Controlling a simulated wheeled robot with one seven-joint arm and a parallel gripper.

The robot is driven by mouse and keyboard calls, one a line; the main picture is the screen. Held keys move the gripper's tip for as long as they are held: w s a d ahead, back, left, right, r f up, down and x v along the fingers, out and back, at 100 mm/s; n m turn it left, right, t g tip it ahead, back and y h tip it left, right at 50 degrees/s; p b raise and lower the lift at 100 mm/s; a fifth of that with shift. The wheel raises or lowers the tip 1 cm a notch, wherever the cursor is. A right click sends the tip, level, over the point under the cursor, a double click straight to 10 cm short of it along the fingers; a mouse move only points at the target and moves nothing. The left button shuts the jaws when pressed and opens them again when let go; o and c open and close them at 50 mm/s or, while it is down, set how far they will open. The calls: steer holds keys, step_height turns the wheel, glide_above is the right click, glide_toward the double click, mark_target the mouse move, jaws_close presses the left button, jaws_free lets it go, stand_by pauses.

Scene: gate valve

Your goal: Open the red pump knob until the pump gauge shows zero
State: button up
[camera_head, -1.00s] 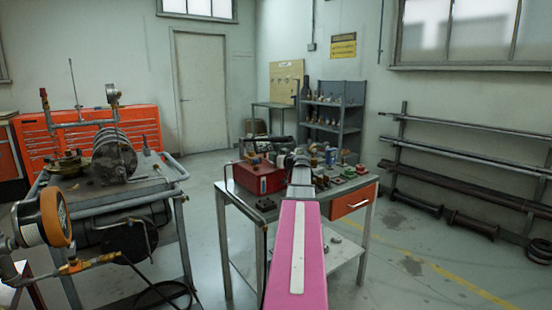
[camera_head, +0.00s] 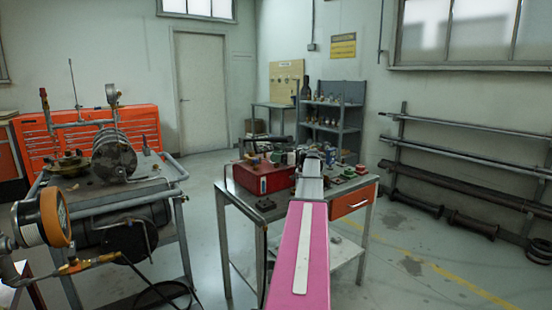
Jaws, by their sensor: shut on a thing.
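A red box-shaped unit (camera_head: 262,179), which may be the pump, sits on the left part of the middle bench. I cannot make out a red knob on it. A large gauge with an orange rim (camera_head: 55,216) stands at the lower left; its face is too oblique to read. A smaller gauge (camera_head: 112,93) stands on the left cart, also unreadable. My pink and grey arm reaches forward over the bench. My gripper (camera_head: 317,150) is at its far end, right of the red unit, small and mostly hidden by the arm. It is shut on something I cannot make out.
The bench (camera_head: 236,201) holds several small green, red and brown parts right of my arm. A cart (camera_head: 105,203) with a flanged assembly stands at left. A grey shelf (camera_head: 345,120) stands behind. The floor right of the bench is mostly clear.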

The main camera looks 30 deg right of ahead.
steer(key=shift+g, duration=0.3)
steer(key=o, duration=0.9)
steer(key=m+t+h, duration=0.2)
steer(key=shift+s+a+t, duration=0.15)
steer(key=shift+t, duration=0.25)
steer(key=m+t+h, duration=0.1)
steer(key=m+h, duration=0.1)
steer(key=h, duration=0.1)
steer(key=m+t+h, duration=0.2)
steer(key=m+h, duration=0.1)
steer(key=h, duration=0.1)
steer(key=shift+t, duration=0.3)
steer(key=m+h, duration=0.2)
steer(key=h, duration=0.2)
steer(key=m+h, duration=0.3)
steer(key=h, duration=0.1)
steer(key=shift+w+m+g+h, duration=0.2)
steer(key=shift+m+g+h, duration=0.3)
steer(key=shift+m+h, duration=1.35)
